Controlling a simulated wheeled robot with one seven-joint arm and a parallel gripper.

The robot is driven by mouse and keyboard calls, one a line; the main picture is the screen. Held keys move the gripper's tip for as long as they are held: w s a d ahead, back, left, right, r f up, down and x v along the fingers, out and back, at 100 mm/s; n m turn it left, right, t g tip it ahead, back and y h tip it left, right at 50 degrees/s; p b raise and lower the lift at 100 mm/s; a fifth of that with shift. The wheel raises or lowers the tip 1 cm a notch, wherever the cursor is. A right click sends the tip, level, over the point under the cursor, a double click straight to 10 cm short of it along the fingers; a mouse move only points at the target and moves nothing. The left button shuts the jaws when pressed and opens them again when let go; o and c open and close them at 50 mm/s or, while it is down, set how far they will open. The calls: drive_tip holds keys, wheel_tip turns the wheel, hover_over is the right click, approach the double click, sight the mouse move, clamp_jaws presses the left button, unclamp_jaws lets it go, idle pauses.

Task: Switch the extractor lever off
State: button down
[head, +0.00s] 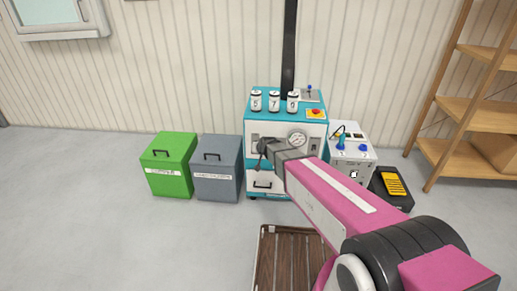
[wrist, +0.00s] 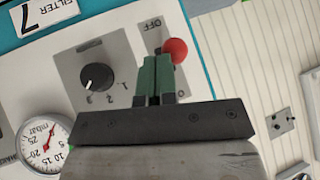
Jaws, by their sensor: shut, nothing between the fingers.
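The extractor lever shows in the wrist view as a red ball (wrist: 176,50) beside the word OFF (wrist: 152,24), with its lower part hidden behind my fingers. My gripper (wrist: 157,58) is shut and empty, its green fingertips just left of the red ball and overlapping its edge in the picture; I cannot tell whether they touch. A partly hidden label below the ball begins with an O. In the head view my gripper (head: 263,146) is in front of the teal and white cabinet (head: 258,127), and the lever cannot be made out.
The wrist view shows a black rotary knob (wrist: 97,77) and a pressure gauge (wrist: 44,140) on the same panel. In the head view, green (head: 168,164) and grey (head: 217,170) bins stand left of the cabinet. A white box (head: 350,153) stands right; a slatted pallet (head: 288,262) lies in front.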

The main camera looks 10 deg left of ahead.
drive_tip(key=shift+f+t, duration=0.45)
drive_tip(key=shift+t, duration=0.15)
drive_tip(key=shift+s+r, duration=0.1)
drive_tip(key=shift+r, duration=0.1)
drive_tip(key=shift+r, duration=0.6)
drive_tip(key=shift+d, duration=0.1)
